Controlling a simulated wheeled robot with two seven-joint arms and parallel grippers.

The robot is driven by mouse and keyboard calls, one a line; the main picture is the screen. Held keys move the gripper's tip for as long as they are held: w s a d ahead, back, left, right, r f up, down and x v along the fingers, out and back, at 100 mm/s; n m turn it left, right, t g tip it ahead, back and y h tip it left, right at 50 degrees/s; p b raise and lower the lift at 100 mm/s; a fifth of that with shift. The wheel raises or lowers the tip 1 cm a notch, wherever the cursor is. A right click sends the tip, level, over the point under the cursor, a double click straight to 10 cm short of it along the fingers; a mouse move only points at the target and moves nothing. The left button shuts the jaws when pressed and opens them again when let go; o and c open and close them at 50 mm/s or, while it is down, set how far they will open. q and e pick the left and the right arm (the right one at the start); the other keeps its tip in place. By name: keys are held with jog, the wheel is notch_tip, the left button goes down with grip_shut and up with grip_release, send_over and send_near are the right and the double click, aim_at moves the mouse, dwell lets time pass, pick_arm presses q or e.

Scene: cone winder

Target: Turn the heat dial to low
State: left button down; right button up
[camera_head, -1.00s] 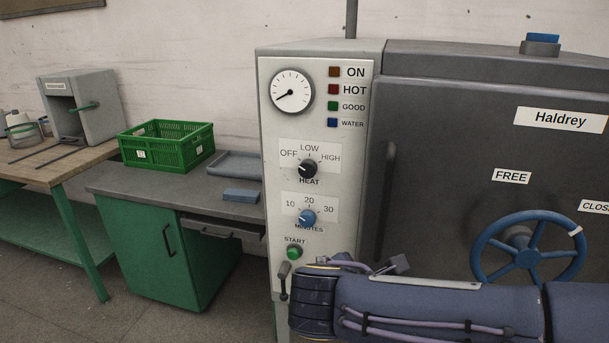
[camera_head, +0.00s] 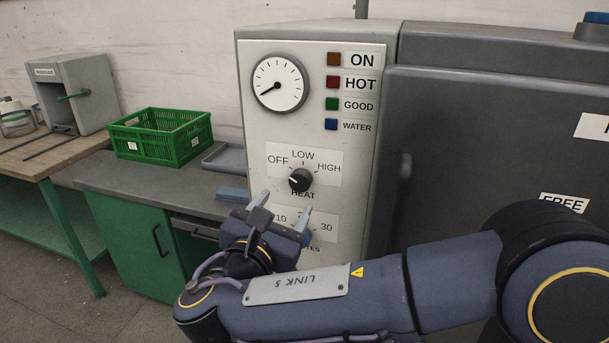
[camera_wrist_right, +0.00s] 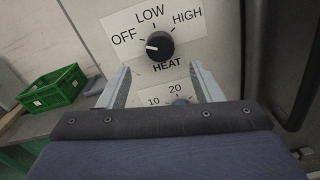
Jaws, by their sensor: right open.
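The heat dial (camera_head: 300,180) is a round black knob on the pale control panel, with OFF, LOW and HIGH printed around it. Its white mark points left, towards OFF. The dial also shows in the right wrist view (camera_wrist_right: 160,45), beyond the fingertips. My right gripper (camera_head: 282,205) is open and empty, just below and to the left of the dial in the head view, apart from it. Its two fingers (camera_wrist_right: 162,82) frame the space below the dial in the wrist view. The arm and gripper hide part of the blue minutes dial (camera_wrist_right: 180,101) and the start button. My left gripper is not in view.
A round gauge (camera_head: 279,83) and several indicator lamps sit above the dial. The dark machine door with its handle (camera_head: 405,167) is to the right. A green crate (camera_head: 160,137) and a grey tray (camera_head: 228,158) stand on the bench at left.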

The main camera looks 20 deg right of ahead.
aim_at(299, 184)
jog(key=p+x, duration=0.1)
jog(key=x, duration=0.6)
jog(key=shift+w+d, duration=0.2)
jog(key=shift+w, duration=0.05)
jog(key=shift+c, duration=0.3)
jog(key=c, duration=0.9)
jog(key=shift+f+m+b, duration=0.15)
jog(key=shift+m+b, duration=0.35)
jog(key=shift+b, duration=0.4)
jog(key=shift+c, duration=0.2)
jog(key=m+b, duration=0.6)
jog(key=b, duration=0.2)
jog(key=shift+f+m, duration=0.1)
jog(key=shift+m, duration=0.3)
jog(key=shift+m+b, duration=1.85)
jog(key=shift+m, duration=0.15)
jog(key=shift+r, duration=0.25)
